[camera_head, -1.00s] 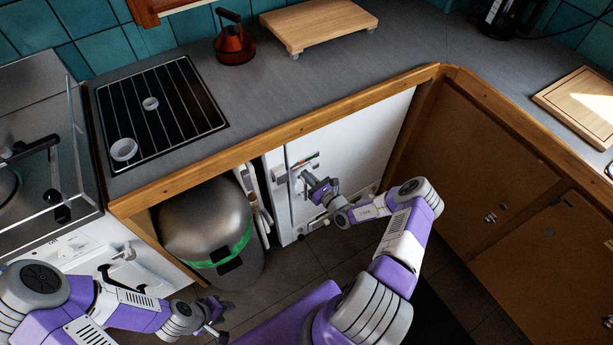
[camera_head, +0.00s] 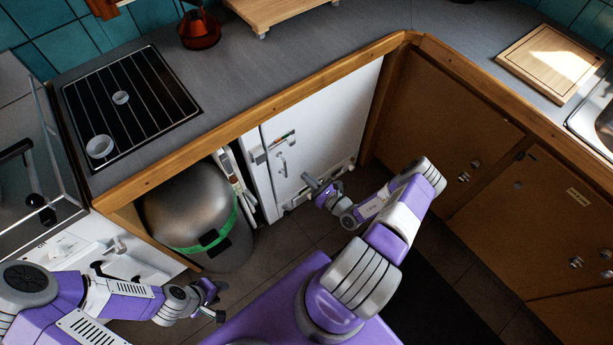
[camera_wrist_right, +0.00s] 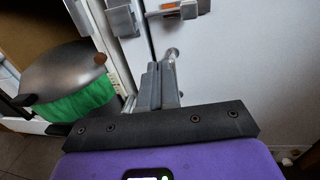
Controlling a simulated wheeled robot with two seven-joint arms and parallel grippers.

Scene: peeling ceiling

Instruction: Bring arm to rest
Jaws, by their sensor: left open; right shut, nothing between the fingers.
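My right gripper (camera_head: 322,190) is shut and empty, in front of the white appliance (camera_head: 322,130) under the counter. In the head view it looks apart from the appliance's handle (camera_head: 282,164). In the right wrist view the shut fingers (camera_wrist_right: 160,84) point at the white front, with the handle just beyond their tips; the exact gap cannot be told. My right arm is bent, its elbow out to the right. My left gripper (camera_head: 215,300) is open and empty, low in front of the bin and the stove.
A metal bin (camera_head: 185,208) with a green band stands left of the white appliance under the counter (camera_head: 255,75). A stove (camera_head: 35,170) is at the left. Brown cabinets (camera_head: 450,120) line the right. Dark floor (camera_head: 440,270) is open at the lower right.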

